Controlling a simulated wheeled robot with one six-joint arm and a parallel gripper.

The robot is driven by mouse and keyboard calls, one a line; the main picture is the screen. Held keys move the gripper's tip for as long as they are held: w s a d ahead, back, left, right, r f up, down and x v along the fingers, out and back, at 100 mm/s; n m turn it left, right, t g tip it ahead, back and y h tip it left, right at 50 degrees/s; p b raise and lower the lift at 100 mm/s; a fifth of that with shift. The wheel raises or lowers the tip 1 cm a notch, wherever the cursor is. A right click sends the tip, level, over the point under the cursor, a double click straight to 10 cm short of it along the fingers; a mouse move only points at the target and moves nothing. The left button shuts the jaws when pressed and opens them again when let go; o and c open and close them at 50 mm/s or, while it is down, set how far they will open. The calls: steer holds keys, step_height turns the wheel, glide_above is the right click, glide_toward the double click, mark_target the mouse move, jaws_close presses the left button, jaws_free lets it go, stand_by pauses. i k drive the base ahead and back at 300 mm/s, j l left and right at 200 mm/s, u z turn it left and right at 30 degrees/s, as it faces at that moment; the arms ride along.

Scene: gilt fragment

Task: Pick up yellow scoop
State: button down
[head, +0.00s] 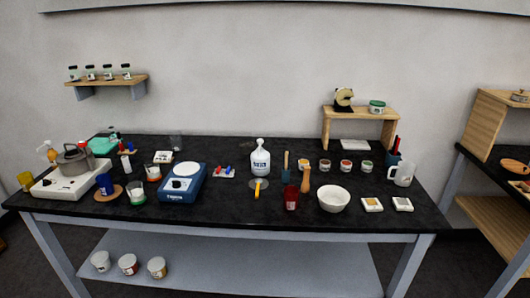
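A small upright yellow piece (257,187) stands on a thin round disc near the front middle of the black table (235,212). It looks like the yellow scoop, but it is too small to make out its shape fully. My gripper is not in view.
A white bottle (260,158) stands just behind the yellow piece, and a blue hot plate (181,183) is to its left. A dark red cup (291,198), a wooden pestle-like piece (306,180) and a white bowl (333,199) stand to its right. The table's front edge near the yellow piece is clear.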

mark_target(259, 181)
steer(key=i+j+z, duration=0.15)
steer(key=i, duration=0.25)
steer(key=i+j+z, duration=0.2)
steer(key=i, duration=0.2)
steer(key=i+j+z, duration=0.15)
steer(key=i, duration=0.25)
steer(key=j, duration=0.1)
